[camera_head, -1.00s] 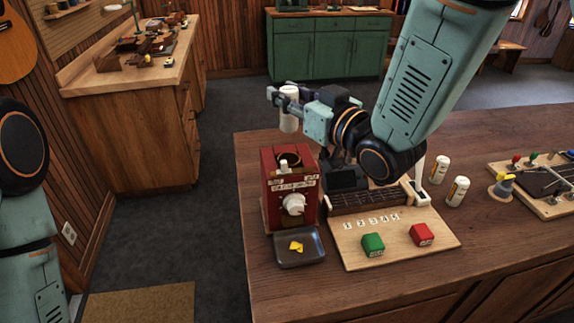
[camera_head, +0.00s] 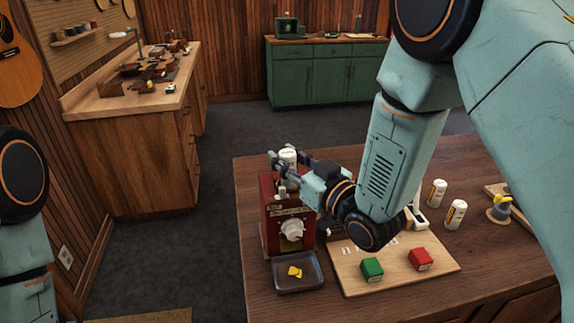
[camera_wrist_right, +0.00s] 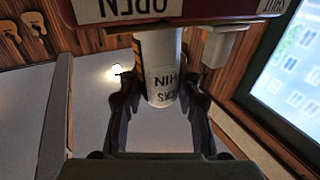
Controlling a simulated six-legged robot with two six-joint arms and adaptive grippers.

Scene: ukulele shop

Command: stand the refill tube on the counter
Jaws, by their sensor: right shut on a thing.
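The white refill tube (camera_head: 288,156) is upright in my right gripper (camera_head: 283,162), at the top of the red dispenser (camera_head: 290,222). In the right wrist view the tube (camera_wrist_right: 164,75) sits between the two fingers (camera_wrist_right: 160,97), which are shut on it. Its lettering reads upside down there. The red dispenser's lettered edge (camera_wrist_right: 180,10) covers the tube's end at the top of that view. I cannot tell whether the tube touches the dispenser. The wooden counter (camera_head: 500,262) has bare room at right. My left gripper is out of view.
Two similar white tubes (camera_head: 437,192) (camera_head: 455,214) stand on the counter at right. A metal tray (camera_head: 300,283) with yellow picks is before the dispenser. A wooden board (camera_head: 405,275) carries a green block (camera_head: 372,268) and a red block (camera_head: 420,259). My right arm hides the board's back.

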